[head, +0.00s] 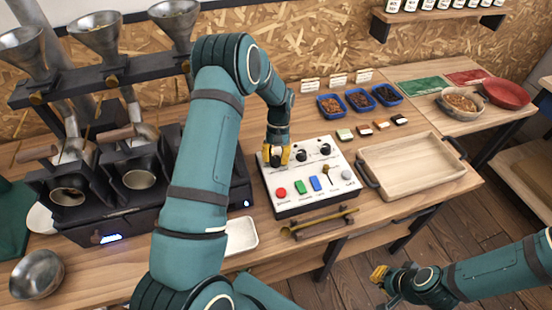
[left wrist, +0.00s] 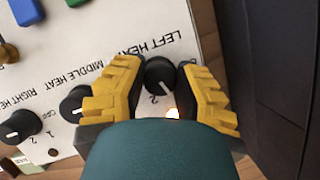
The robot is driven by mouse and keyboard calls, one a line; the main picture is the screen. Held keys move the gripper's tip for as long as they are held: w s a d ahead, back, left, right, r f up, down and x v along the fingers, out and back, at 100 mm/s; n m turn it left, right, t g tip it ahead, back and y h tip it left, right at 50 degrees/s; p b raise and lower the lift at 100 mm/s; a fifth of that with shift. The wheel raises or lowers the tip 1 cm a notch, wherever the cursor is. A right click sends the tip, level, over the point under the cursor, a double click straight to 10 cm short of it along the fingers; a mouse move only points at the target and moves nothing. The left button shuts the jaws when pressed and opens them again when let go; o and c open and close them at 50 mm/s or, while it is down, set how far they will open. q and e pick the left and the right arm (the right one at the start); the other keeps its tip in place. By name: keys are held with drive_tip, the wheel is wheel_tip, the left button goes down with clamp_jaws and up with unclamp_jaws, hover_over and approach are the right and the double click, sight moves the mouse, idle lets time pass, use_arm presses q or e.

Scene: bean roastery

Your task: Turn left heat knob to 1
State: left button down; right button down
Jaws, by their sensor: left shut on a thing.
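The white control panel (head: 332,168) stands on the wooden counter, with three black heat knobs along its back. My left gripper (head: 278,156) reaches down over the left heat knob (left wrist: 159,74). In the left wrist view its yellow fingers (left wrist: 157,80) are shut around this black knob, beneath the upside-down LEFT HEAT print. The knob's white mark points toward the lower edge of that view; a printed 2 and a glowing lamp (left wrist: 173,113) lie nearby. The exact setting is unclear. My right gripper (head: 379,274) hangs apart from the panel, low in front of the counter; its jaw opening is unclear.
The middle heat knob (left wrist: 75,104) sits close beside my left fingers. The panel's front has red, green and blue buttons and a small lever. A wooden tray (head: 413,164) stands right of the panel, blue bean trays (head: 359,99) behind, and the dark roaster (head: 112,219) to its left.

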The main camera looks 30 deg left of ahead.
use_arm(q)
drive_tip(key=shift+s+f+n+h, duration=0.2)
drive_tip(key=shift+n+h, duration=0.3)
drive_tip(key=shift+n, duration=0.6)
drive_tip(key=shift+d, duration=0.1)
drive_tip(key=c, duration=0.6)
unclamp_jaws()
drive_tip(key=shift+r, duration=0.1)
drive_tip(key=shift+w, duration=0.1)
drive_tip(key=shift+w+a+r, duration=0.2)
drive_tip(key=shift+r, duration=0.25)
drive_tip(key=v, duration=1.1)
drive_tip(key=shift+s, duration=0.15)
